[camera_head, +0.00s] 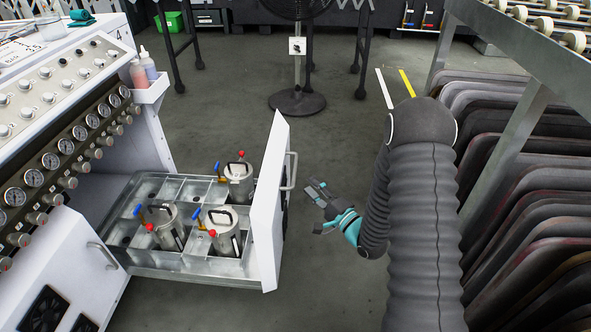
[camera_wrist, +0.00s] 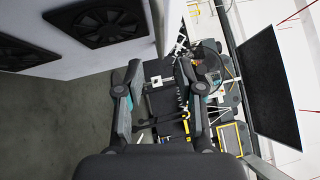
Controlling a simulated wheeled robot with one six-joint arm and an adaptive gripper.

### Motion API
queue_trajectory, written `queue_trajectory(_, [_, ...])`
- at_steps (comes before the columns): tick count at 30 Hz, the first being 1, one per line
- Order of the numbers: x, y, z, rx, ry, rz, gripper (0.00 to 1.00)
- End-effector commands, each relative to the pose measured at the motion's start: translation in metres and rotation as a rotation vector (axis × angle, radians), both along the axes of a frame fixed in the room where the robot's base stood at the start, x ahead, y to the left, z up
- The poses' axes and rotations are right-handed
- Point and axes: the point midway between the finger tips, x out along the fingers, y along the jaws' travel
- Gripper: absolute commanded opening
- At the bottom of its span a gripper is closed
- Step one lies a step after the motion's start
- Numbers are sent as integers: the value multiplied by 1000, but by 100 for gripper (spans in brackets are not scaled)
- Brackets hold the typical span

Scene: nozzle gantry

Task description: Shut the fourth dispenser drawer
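The dispenser drawer stands pulled out in the head view, with a white upright front (camera_head: 268,210) and a metal bar handle (camera_head: 290,171) on its outer face. Its metal tray (camera_head: 150,262) is divided into compartments and holds three metal canisters (camera_head: 168,228) with blue and red valve ends. My gripper (camera_head: 316,207) is to the right of the drawer front, apart from it and from the handle. In the wrist view, my gripper (camera_wrist: 160,75) has its two fingers spread with nothing held between them. A white panel with dark fan grilles (camera_wrist: 105,22) shows at its upper left.
The white dispenser cabinet (camera_head: 88,160) with gauges stands at left, marked 4 at its top corner. Dark padded boards (camera_head: 535,215) hang in a rack at right. A fan's round base (camera_head: 297,103) stands behind. The floor around my gripper is clear.

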Motion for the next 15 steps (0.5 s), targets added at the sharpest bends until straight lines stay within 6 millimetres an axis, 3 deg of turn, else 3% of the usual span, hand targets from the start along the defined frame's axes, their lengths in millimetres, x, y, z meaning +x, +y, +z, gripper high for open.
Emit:
queue_trajectory(7, [34, 32, 7, -2, -3, 3, 37])
queue_trajectory(15, [58, 53, 11, -1, -1, 0, 37])
